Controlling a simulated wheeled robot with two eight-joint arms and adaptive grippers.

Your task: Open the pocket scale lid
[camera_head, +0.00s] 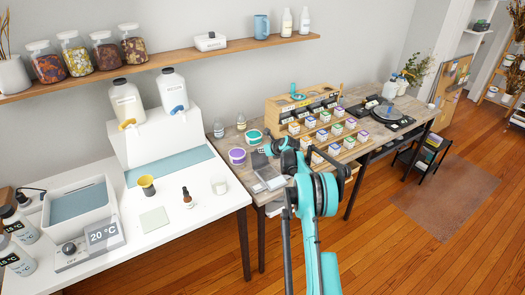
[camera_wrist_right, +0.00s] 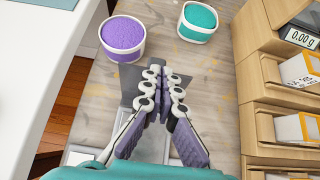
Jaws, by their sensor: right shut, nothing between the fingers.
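What looks like the pocket scale is a flat grey device on the wooden bench. Its pale body (camera_head: 271,183) lies nearest me, with a darker grey flap, apparently the lid (camera_head: 259,160), at its far side. The lid (camera_wrist_right: 130,88) also shows in the right wrist view; its exact tilt is hard to tell. My right gripper (camera_head: 267,150) is shut and empty over the lid. In the right wrist view its fingertips (camera_wrist_right: 155,70) meet in front of the lid and hide part of it; contact cannot be told. My left gripper is not in view.
A purple tub (camera_wrist_right: 123,36) and a teal tub (camera_wrist_right: 198,22) stand just beyond the fingers. A wooden rack (camera_head: 275,111) with several small boxes is close on the right, with a 0.00 g display (camera_wrist_right: 301,37). The white table (camera_head: 215,217) is at left.

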